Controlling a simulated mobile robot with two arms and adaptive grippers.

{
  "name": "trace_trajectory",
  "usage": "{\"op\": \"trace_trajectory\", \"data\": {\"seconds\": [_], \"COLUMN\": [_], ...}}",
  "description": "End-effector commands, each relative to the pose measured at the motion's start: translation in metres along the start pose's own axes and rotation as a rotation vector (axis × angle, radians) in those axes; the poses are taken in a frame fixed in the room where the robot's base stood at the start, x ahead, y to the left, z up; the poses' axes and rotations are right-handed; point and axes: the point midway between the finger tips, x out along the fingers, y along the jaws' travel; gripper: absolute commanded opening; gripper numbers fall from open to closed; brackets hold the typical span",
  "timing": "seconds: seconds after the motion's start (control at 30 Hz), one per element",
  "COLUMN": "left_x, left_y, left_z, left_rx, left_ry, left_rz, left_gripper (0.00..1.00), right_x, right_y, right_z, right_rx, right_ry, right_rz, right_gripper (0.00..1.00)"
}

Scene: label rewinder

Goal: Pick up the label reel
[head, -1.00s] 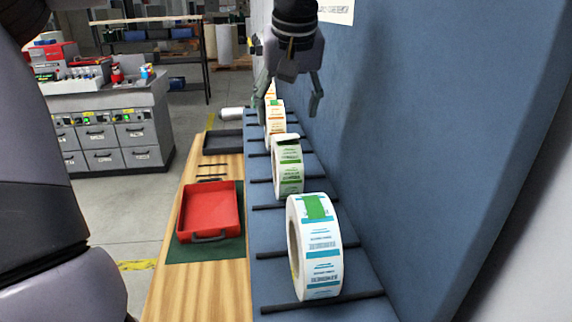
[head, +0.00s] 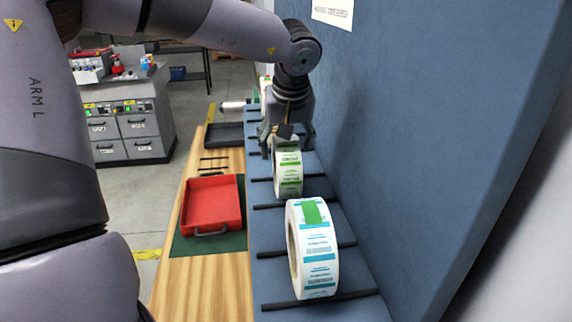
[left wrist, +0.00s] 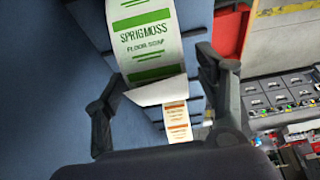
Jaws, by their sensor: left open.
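A green-and-white label reel (head: 288,178), marked "SPRIGMOSS FLOOR SOAP" in the left wrist view (left wrist: 150,40), stands upright on the blue rack. A larger blue-and-white reel with a green patch (head: 318,258) stands nearer to me. My left gripper (head: 286,148) is open at the far, upper side of the green reel. In the left wrist view, the fingers (left wrist: 160,65) lie on either side of that reel, with the reel's loose label end between them. I cannot tell whether they touch it. An orange-and-white reel (left wrist: 177,122) is beyond. My right gripper is out of view.
The blue rack (head: 230,320) has black crossbars and a tall blue back panel (head: 430,130) close on the right. A red tray (head: 212,205) sits on a green mat on the wooden bench to the left. A dark tray (head: 224,133) lies farther back.

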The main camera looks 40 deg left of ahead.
Motion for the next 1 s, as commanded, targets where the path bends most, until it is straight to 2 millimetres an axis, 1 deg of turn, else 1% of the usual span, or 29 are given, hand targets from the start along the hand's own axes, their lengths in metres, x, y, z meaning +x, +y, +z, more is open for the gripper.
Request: {"op": "trace_trajectory", "data": {"seconds": [0.03, 0.07, 1.0], "left_x": [-0.0001, -0.0002, -0.0008], "left_y": [0.0001, 0.0001, 0.0002], "left_z": [0.0, 0.0, -0.0001], "left_rx": [0.0, 0.0, 0.0], "left_ry": [0.0, 0.0, 0.0], "left_rz": [0.001, 0.001, 0.001], "left_gripper": [0.65, 0.63, 0.0], "right_x": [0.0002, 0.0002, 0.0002], "right_y": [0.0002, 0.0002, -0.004], "right_z": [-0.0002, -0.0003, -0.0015], "right_rx": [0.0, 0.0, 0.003], "right_ry": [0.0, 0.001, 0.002], "right_rz": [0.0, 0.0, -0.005], "right_gripper": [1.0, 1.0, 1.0]}}
